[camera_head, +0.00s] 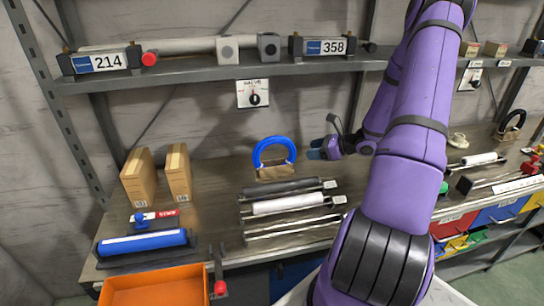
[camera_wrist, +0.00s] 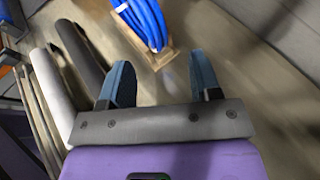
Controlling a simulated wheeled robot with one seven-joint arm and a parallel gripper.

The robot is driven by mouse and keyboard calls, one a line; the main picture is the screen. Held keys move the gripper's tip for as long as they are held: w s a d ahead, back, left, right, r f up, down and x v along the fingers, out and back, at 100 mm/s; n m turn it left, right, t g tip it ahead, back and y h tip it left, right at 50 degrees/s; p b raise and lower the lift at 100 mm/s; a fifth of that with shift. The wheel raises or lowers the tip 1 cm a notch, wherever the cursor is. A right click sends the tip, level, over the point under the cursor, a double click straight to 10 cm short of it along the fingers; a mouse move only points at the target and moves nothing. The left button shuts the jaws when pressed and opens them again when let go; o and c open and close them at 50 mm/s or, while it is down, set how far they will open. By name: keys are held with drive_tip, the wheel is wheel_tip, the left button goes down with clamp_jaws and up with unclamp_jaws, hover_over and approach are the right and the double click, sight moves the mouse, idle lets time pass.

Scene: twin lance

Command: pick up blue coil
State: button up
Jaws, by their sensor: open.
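The blue coil (camera_head: 274,152) is a thick ring standing upright on a small wooden base (camera_head: 276,173), on the shelf in the middle of the head view. In the wrist view the coil (camera_wrist: 146,22) shows at the top, cut off by the frame edge, with its wooden base (camera_wrist: 160,57) below it. My gripper (camera_head: 314,149) is just right of the coil in the head view, apart from it. In the wrist view my gripper (camera_wrist: 164,80) has its two blue fingers spread with nothing between them, and the coil lies beyond the fingertips, slightly left.
Grey and white rollers (camera_head: 288,204) lie in front of the coil. Two cardboard boxes (camera_head: 138,178) stand to the left, with a blue roller (camera_head: 142,243) and an orange bin (camera_head: 155,288) nearer. An upper shelf (camera_head: 190,72) runs above. Bare shelf surface lies left of the coil.

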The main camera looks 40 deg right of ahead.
sight(291, 152)
drive_tip(key=shift+a+r+x, duration=0.15)
drive_tip(key=shift+x, duration=2.05)
drive_tip(key=shift+a+r+x, duration=0.15)
drive_tip(key=shift+x, duration=2.05)
drive_tip(key=shift+s, duration=0.1)
drive_tip(key=c, duration=1.1)
